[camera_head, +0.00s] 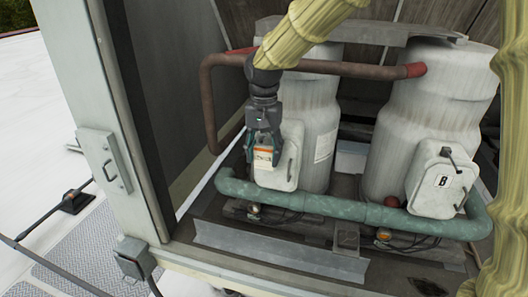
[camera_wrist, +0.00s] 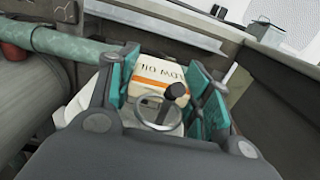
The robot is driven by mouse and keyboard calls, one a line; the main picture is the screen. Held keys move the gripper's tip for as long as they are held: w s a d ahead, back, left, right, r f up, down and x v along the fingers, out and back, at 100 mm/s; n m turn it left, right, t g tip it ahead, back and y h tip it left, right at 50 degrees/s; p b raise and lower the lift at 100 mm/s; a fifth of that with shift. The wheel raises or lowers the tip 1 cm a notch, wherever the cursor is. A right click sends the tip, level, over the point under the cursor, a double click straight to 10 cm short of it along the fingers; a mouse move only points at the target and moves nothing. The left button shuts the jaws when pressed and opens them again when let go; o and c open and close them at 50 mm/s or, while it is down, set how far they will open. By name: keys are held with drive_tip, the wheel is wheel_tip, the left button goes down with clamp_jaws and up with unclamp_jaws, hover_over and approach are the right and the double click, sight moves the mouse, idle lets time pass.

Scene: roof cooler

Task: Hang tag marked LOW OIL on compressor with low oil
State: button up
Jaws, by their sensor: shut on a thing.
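My gripper (camera_head: 264,143) points down in front of the left compressor (camera_head: 317,120), by the upper left of its pale terminal box (camera_head: 294,150). It is shut on the LOW OIL tag (camera_head: 264,158), white with an orange stripe. In the wrist view the tag (camera_wrist: 163,70) sits between the teal fingers, its lettering upside down. A metal ring (camera_wrist: 158,112) and a dark knob (camera_wrist: 177,91) show close to it; I cannot tell whether the ring is around the knob. The right compressor (camera_head: 420,120) has a box marked B (camera_head: 438,190) with a dark handle.
A green pipe (camera_head: 350,210) runs low across both compressors, and a brown pipe (camera_head: 340,68) passes above. A round fitting (camera_head: 254,208) sits below the left compressor; one with an amber centre (camera_head: 383,235) sits below the right. The cabinet post (camera_head: 95,110) stands at left.

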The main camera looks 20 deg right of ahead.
drive_tip(key=o, duration=1.1)
wheel_tip(320, 180, up, 12)
idle(0.4)
idle(0.8)
